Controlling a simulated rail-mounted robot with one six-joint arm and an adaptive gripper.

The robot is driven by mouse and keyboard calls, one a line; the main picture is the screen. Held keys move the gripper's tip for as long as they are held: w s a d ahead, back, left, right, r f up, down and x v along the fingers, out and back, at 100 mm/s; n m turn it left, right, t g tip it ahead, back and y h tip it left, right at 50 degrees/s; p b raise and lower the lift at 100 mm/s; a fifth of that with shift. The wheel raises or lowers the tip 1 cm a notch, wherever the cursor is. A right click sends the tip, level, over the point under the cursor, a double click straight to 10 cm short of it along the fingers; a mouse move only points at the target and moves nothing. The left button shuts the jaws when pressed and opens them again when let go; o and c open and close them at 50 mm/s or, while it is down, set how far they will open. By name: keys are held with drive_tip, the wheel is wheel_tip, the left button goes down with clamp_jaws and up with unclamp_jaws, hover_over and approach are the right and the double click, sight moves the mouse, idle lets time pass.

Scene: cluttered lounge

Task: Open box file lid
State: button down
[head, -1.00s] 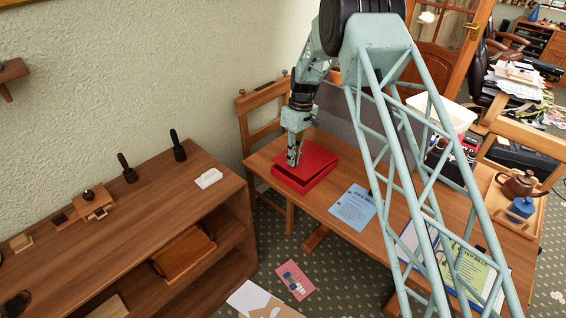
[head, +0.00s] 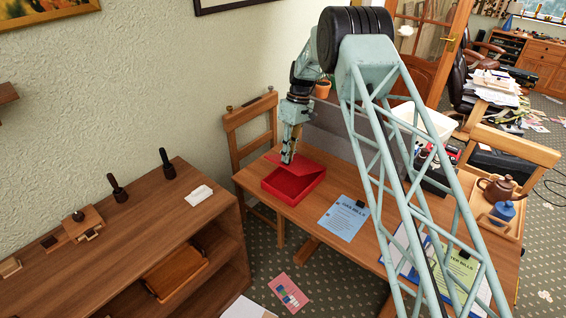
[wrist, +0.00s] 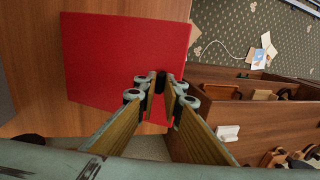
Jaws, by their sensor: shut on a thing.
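The red box file (head: 291,189) lies on the wooden table, and its open front and inside show in the head view. Its red lid (head: 310,168) is tilted up towards the back, partly open. My gripper (head: 287,160) is at the lid's raised edge and is shut on it. In the wrist view the lid (wrist: 120,55) is a broad red panel, with my gripper's fingertips (wrist: 161,90) closed at its lower right edge. The lid hides the inside of the box in this view.
A blue sheet (head: 343,217) lies on the table right of the box. A wooden chair (head: 250,135) stands behind at the left, and a grey divider (head: 335,130) at the table's back. A low wooden shelf unit (head: 130,230) is at the left.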

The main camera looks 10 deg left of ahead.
drive_tip(key=shift+w+d+r+p, duration=0.2)
drive_tip(key=shift+w+d+r, duration=0.15)
drive_tip(key=shift+w+r, duration=0.25)
drive_tip(key=shift+w+d+r+p, duration=0.15)
drive_tip(key=shift+w+d+r, duration=0.2)
drive_tip(key=shift+w+r, duration=0.3)
drive_tip(key=shift+w+d+r+p, duration=0.2)
drive_tip(key=shift+w+d+r, duration=0.15)
drive_tip(key=shift+w+r, duration=0.25)
drive_tip(key=shift+s, duration=0.1)
drive_tip(key=c, duration=2.8)
unclamp_jaws()
drive_tip(key=shift+v, duration=6)
